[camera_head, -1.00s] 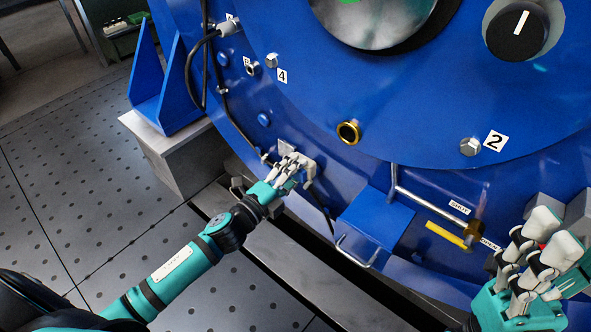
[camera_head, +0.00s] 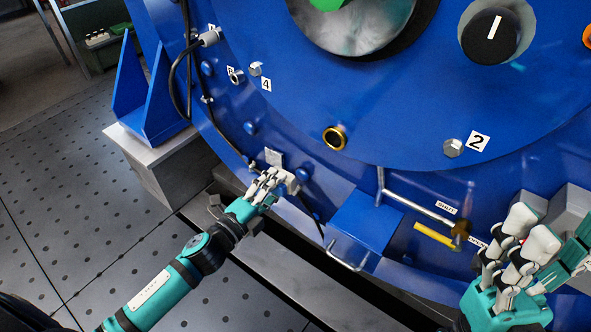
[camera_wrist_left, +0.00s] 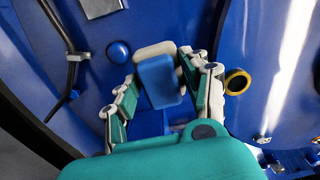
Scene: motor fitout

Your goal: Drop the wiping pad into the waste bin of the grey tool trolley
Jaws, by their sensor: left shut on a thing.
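My left gripper (camera_head: 274,183) is in front of the lower part of the blue machine. It is shut on a small pad. In the left wrist view the pad (camera_wrist_left: 158,80) shows a blue face and a pale back edge between the finger rows of the left gripper (camera_wrist_left: 163,88). In the head view only a pale part of the pad (camera_head: 291,182) shows beyond the fingertips. My right gripper (camera_head: 528,250) is at the lower right, fingers up, seemingly open and empty. The grey tool trolley and its waste bin are not in view.
The round blue machine (camera_head: 330,95) fills most of the view, with a black knob (camera_head: 490,38), a brass-ringed port (camera_head: 335,138) and a blue box with a handle (camera_head: 365,232). A blue bracket (camera_head: 150,95) stands on a grey block at left. Perforated floor (camera_head: 75,200) is open at left.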

